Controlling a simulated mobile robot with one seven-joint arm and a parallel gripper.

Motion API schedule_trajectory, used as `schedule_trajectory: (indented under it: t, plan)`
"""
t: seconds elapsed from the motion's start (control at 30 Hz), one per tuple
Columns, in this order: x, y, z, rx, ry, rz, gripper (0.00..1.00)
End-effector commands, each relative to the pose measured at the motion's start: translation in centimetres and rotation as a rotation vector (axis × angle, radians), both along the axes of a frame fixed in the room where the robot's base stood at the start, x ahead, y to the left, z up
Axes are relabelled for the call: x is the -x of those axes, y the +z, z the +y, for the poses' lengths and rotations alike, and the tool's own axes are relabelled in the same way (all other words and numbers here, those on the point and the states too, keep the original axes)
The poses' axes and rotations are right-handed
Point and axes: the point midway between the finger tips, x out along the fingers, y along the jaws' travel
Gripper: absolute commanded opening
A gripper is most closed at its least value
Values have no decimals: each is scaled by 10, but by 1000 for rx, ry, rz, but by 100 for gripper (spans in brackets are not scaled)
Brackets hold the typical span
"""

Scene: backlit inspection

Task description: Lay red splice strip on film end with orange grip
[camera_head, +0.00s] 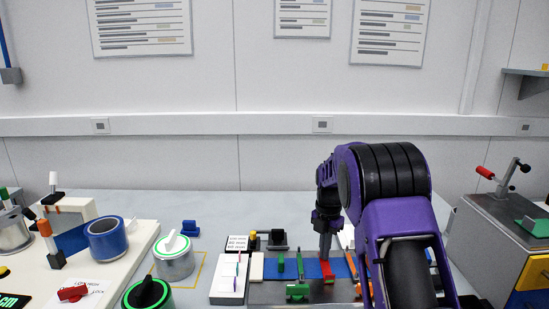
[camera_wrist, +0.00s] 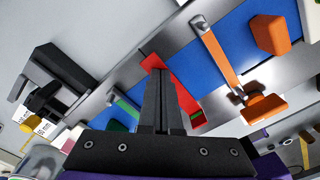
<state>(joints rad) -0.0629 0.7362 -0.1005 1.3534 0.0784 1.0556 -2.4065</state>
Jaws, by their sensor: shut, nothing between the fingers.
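The red splice strip (camera_wrist: 184,89) lies across the blue film (camera_wrist: 195,62); in the head view the strip (camera_head: 328,279) is partly hidden by my fingers. My gripper (camera_wrist: 157,66) is shut and empty, its tips at the strip's far end; I cannot tell if they touch it. In the head view my gripper (camera_head: 326,257) points straight down over the strip. An orange-handled clamp bar (camera_wrist: 219,60) crosses the film to the right of the strip, with an orange block (camera_wrist: 269,35) beyond it. A green-ended bar (camera_wrist: 124,105) crosses on the left.
The film runs over a grey metal plate (camera_head: 262,293). A white tray (camera_head: 227,289) with thin coloured strips stands left of it. A green-lidded can (camera_head: 148,293) and grey can (camera_head: 174,263) stand further left. A grey cabinet (camera_head: 503,222) stands at right. My arm hides the plate's right part.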

Motion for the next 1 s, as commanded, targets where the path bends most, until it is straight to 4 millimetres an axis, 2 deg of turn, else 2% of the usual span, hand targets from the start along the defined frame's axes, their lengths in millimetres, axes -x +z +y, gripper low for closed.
schedule_trajectory:
  t: [0.37,0.8,1.0]
  plan:
    - [0,3,0,1,0,1,0]
    - [0,37,0,0,-1,0,0]
    - [0,40,0,1,-1,1,0]
